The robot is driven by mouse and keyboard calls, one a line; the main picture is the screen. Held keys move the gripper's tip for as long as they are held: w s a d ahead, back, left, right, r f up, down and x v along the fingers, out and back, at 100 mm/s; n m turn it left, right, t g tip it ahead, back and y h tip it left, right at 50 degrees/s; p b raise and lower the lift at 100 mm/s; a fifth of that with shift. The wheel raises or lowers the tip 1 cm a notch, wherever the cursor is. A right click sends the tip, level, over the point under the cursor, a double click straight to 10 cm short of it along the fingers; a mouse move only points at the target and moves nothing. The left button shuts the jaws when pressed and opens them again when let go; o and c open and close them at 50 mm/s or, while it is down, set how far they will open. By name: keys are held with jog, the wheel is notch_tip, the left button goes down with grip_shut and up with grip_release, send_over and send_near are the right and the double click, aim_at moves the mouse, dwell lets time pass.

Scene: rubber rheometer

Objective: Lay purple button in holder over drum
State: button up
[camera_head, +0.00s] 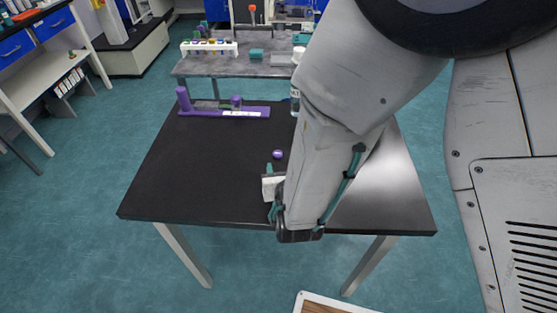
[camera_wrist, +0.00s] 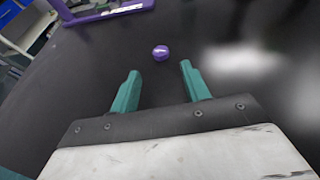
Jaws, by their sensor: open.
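The purple button (camera_head: 277,154) lies on the black table, small and rounded. In the wrist view the button (camera_wrist: 160,53) is beyond my fingertips, roughly midway between them and apart from both. My gripper (camera_wrist: 158,75) is open with two teal fingers, and nothing is between them. In the head view my arm hides much of the gripper (camera_head: 272,182). The purple holder (camera_head: 205,112) is at the back left of the table, with a tall post at its left end and a drum-like piece (camera_head: 236,102) upright on it. Part of the holder (camera_wrist: 100,14) shows at the wrist view's top left.
The black table (camera_head: 175,180) is clear between the button and the holder. A bottle (camera_head: 295,100) stands at the back, partly behind my arm. Behind is a grey table (camera_head: 205,68) with a rack of colourful items (camera_head: 210,48). Shelving stands at left.

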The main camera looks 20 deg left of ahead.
jog(key=v, duration=0.5)
jog(key=shift+s, duration=0.1)
jog(key=w+d+r+m+t+h, duration=0.2)
jog(key=w+d+r+m+h, duration=0.45)
jog(key=d+r, duration=0.35)
jog(key=d+r+m+g+h, duration=0.2)
jog(key=d+r+m+h, duration=0.2)
jog(key=d+m, duration=0.5)
jog(key=d+r+m+g+h, duration=0.2)
jog(key=d+r+m+h, duration=0.3)
jog(key=d, duration=0.8)
jog(key=s+d+r+m+g+y, duration=0.1)
jog(key=s+d+m+g+y, duration=0.1)
jog(key=s+d+m+g, duration=0.3)
jog(key=s+d+r+m+g+y, duration=0.1)
jog(key=s+d+m+g+y, duration=0.2)
jog(key=s+m, duration=0.8)
jog(key=shift+s+d+m+g, duration=0.35)
jog(key=shift+s+d+g, duration=0.15)
jog(key=shift+d+g, duration=0.55)
jog(key=shift+o, duration=0.5)
jog(key=s+a+m+y, duration=0.1)
jog(key=s+a+r+m+t+y, duration=0.1)
jog(key=y, duration=0.1)
jog(key=s+a+r+m+y, duration=0.1)
jog(key=a+y, duration=0.1)
jog(key=shift+s+m, duration=0.3)
jog(key=shift+m, duration=0.1)
